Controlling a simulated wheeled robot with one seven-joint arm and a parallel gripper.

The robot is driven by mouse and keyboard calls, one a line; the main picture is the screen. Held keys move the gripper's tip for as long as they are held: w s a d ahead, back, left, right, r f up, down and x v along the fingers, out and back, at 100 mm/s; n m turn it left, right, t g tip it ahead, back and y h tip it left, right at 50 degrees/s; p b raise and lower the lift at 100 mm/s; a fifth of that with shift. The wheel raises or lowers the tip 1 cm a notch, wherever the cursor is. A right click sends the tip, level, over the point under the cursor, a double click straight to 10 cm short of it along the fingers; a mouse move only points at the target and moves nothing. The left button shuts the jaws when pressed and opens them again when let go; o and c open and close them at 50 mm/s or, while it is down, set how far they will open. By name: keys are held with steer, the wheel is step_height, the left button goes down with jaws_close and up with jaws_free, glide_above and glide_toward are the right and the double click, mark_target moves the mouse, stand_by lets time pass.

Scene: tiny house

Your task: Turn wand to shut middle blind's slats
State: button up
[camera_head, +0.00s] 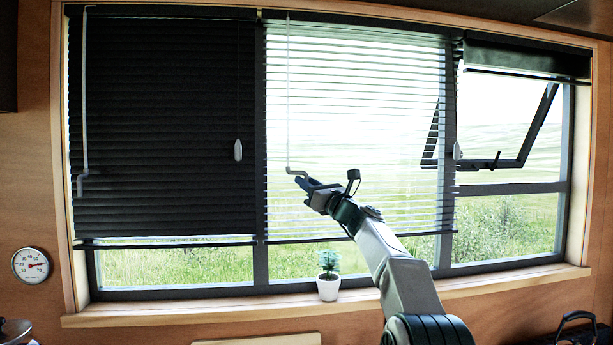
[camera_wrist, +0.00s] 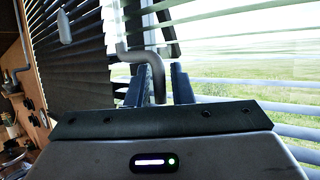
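The middle blind (camera_head: 360,120) is lowered and its slats are open, with the green field showing through. Its thin grey wand (camera_head: 288,90) hangs at its left side and ends in a bent crank handle (camera_head: 296,172). My gripper (camera_head: 303,182) is at this handle. In the wrist view the handle (camera_wrist: 157,72) hangs down between the two fingers of my gripper (camera_wrist: 159,88). The fingers are apart, with narrow gaps beside the handle; I see no clear grip on it. The handle's lower end is hidden behind the gripper body.
The left blind (camera_head: 160,120) is lowered with slats shut; its own wand (camera_head: 84,110) hangs at far left. The right blind (camera_head: 525,57) is raised over a tilted-open window. A potted plant (camera_head: 328,287) stands on the sill (camera_head: 200,312).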

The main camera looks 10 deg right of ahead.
steer(key=shift+w+a, duration=0.1)
jaws_close()
